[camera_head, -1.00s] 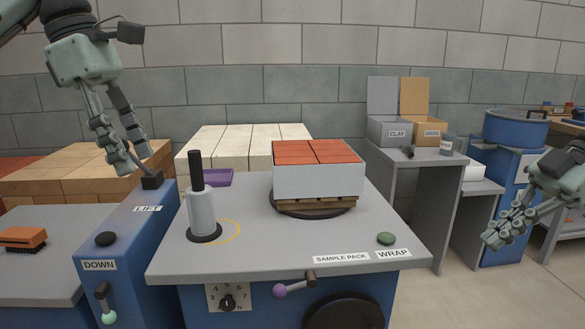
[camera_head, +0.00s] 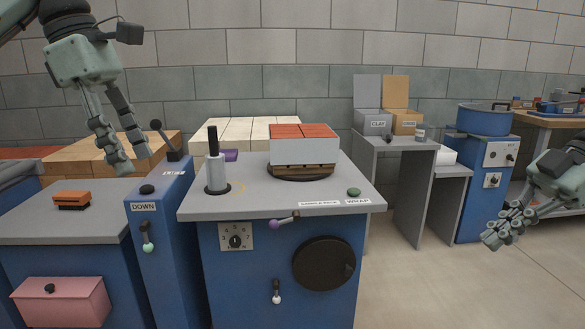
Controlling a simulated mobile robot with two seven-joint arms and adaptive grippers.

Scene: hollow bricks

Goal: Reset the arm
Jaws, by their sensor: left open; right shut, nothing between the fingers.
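My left gripper (camera_head: 130,160) hangs at the upper left, pointing down with its fingers apart. It is open and empty, in front of the stacked pale blocks and close to the lift lever in the picture. My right gripper (camera_head: 493,239) is at the right edge, shut and empty, with bare floor behind it. Both are clear of the wrapping table (camera_head: 245,202), which stands between them. A wrapped pack of red bricks (camera_head: 303,146) sits on a small pallet on the round turntable (camera_head: 275,171).
A film roll post (camera_head: 216,170) stands on the table's left. A blue lift post (camera_head: 160,230) stands beside it, near a left table with an orange-and-black block (camera_head: 72,199). Clay and grog bins (camera_head: 373,122) sit on a grey stand. A blue pot (camera_head: 485,119) is behind.

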